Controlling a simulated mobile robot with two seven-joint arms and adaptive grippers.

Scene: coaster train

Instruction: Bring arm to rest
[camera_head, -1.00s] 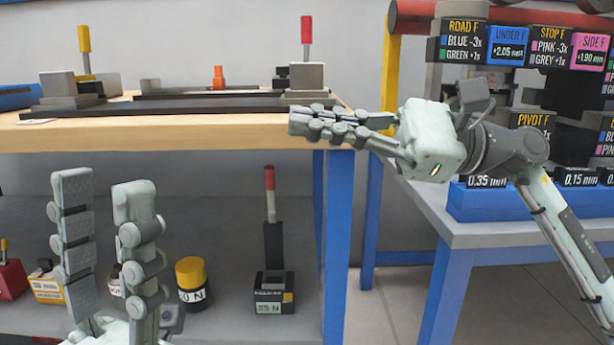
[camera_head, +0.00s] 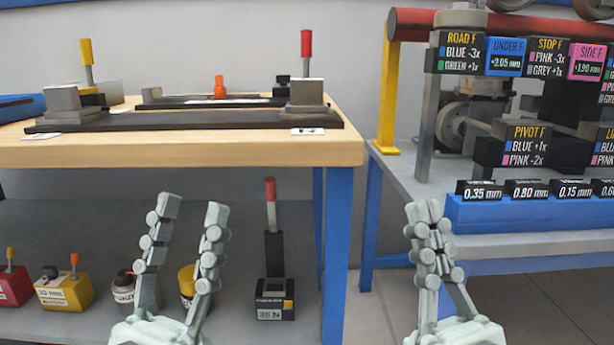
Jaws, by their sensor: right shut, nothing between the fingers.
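My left gripper (camera_head: 191,208) is at the lower left, pointing up, its two fingers apart with nothing between them. It stands in front of the lower shelf, below the wooden bench top. My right gripper (camera_head: 427,215) is at the lower right, pointing up, its fingers shut together and empty. It is in front of the gap and the blue-framed table, touching nothing that I can see. Most of both arms is out of view below.
The wooden bench (camera_head: 200,150) carries a dark rail fixture (camera_head: 190,121) with a red-handled lever (camera_head: 306,45). A blue-framed table (camera_head: 405,180) with labelled blocks stands at right. The lower shelf (camera_head: 60,225) holds several weights, including a red-handled black one (camera_head: 272,275).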

